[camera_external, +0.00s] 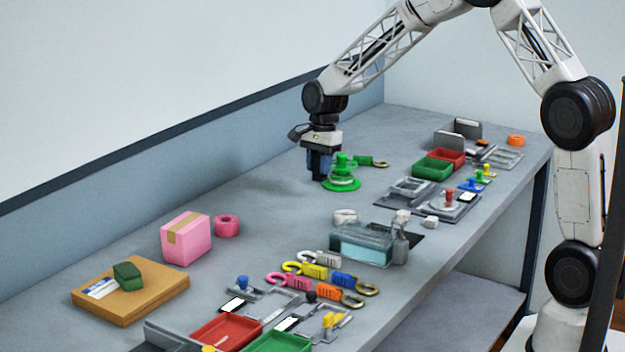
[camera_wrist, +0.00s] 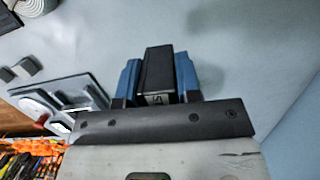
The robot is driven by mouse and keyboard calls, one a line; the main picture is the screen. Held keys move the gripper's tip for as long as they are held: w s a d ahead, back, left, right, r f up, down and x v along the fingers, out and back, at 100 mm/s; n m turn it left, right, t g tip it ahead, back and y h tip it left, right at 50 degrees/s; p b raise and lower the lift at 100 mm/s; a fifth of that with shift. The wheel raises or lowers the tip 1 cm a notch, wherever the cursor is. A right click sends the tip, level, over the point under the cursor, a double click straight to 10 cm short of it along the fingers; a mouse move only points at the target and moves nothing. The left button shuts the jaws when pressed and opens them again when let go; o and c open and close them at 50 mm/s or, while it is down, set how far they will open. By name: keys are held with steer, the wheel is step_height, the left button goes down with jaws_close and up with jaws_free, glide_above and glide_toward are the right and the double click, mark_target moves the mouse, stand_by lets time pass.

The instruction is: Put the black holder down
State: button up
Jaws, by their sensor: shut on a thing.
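My gripper (camera_external: 319,176) is over the far part of the grey table, pointing down, with its blue fingers low near the tabletop. In the wrist view, my gripper (camera_wrist: 159,75) is shut on the black holder (camera_wrist: 158,66), a dark upright block with a small pale marked label at its near end. One blue finger presses on each side of it. In the external view the holder is mostly hidden by the fingers. I cannot tell whether its underside touches the table.
A green round-based object (camera_external: 341,182) stands close to the right of my gripper, with a green hook strap (camera_external: 372,162) behind it. Red (camera_external: 447,157) and green trays (camera_external: 432,170) lie further right.

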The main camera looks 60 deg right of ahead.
steer(key=shift+s, duration=0.15)
steer(key=shift+s+a+r, duration=0.2)
steer(key=shift+s, duration=0.35)
steer(key=s+a+n, duration=0.1)
steer(key=s+a, duration=0.2)
steer(key=s, duration=1.2)
steer(key=s+a+n, duration=0.2)
steer(key=s+a, duration=0.2)
steer(key=s, duration=1.1)
steer(key=s+a+n, duration=0.2)
steer(key=s+a, duration=0.1)
steer(key=s, duration=1.2)
steer(key=shift+a+g, duration=0.3)
steer(key=shift+w+r, duration=0.1)
steer(key=shift+w, duration=0.05)
steer(key=shift+w+d+f, duration=0.25)
steer(key=shift+w+d, duration=0.1)
steer(key=shift+w, duration=2.3)
steer(key=shift+w+d+f, duration=0.2)
steer(key=shift+w+d, duration=0.1)
steer(key=shift+w, duration=2.3)
steer(key=shift+w+d+f, duration=0.25)
steer(key=shift+w+d, duration=0.1)
steer(key=shift+w, duration=2.3)
steer(key=shift+f, duration=1.8)
